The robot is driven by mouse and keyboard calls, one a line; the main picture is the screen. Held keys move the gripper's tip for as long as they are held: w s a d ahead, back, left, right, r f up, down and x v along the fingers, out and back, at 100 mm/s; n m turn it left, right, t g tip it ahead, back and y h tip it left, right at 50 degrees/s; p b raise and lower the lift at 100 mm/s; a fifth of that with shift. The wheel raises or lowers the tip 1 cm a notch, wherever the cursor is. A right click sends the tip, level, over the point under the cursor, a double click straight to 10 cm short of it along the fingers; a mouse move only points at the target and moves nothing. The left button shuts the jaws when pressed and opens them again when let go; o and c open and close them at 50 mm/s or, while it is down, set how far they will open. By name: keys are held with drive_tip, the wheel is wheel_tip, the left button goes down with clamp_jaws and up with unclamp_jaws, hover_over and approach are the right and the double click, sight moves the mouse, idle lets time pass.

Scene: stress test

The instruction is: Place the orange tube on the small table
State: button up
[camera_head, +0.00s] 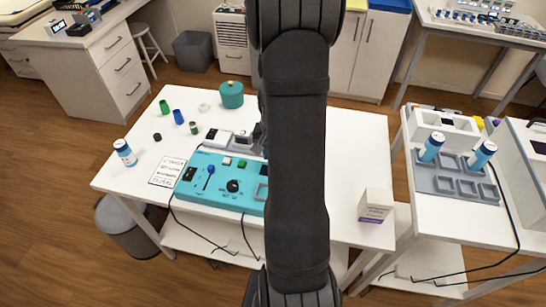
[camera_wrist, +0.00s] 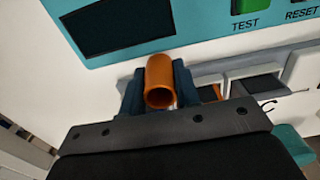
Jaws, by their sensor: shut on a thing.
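The orange tube (camera_wrist: 159,75) is held between the two dark fingers of my gripper (camera_wrist: 160,92) in the wrist view, its round open end facing the camera. The tube is hidden behind my arm in the head view. Only a dark bit of my gripper's end shows beside the arm there, by the teal device. A white table (camera_head: 130,185) stands in the middle and another white table (camera_head: 470,225) on the right. I cannot tell which is the small table. Another bit of orange shows right of the fingers in the wrist view.
A teal pot (camera_head: 231,95), small tubes, a blue-white bottle (camera_head: 124,152) and a white box (camera_head: 375,205) share the middle table. A grey rack (camera_head: 460,188) holds bottles.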

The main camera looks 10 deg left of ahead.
drive_tip(key=shift+f, duration=1)
drive_tip(key=shift+f, duration=0.15)
drive_tip(key=o, duration=0.9)
drive_tip(key=shift+o, duration=0.2)
drive_tip(key=shift+o, duration=0.4)
wheel_tip(320, 180, up, 12)
drive_tip(key=shift+r, duration=0.2)
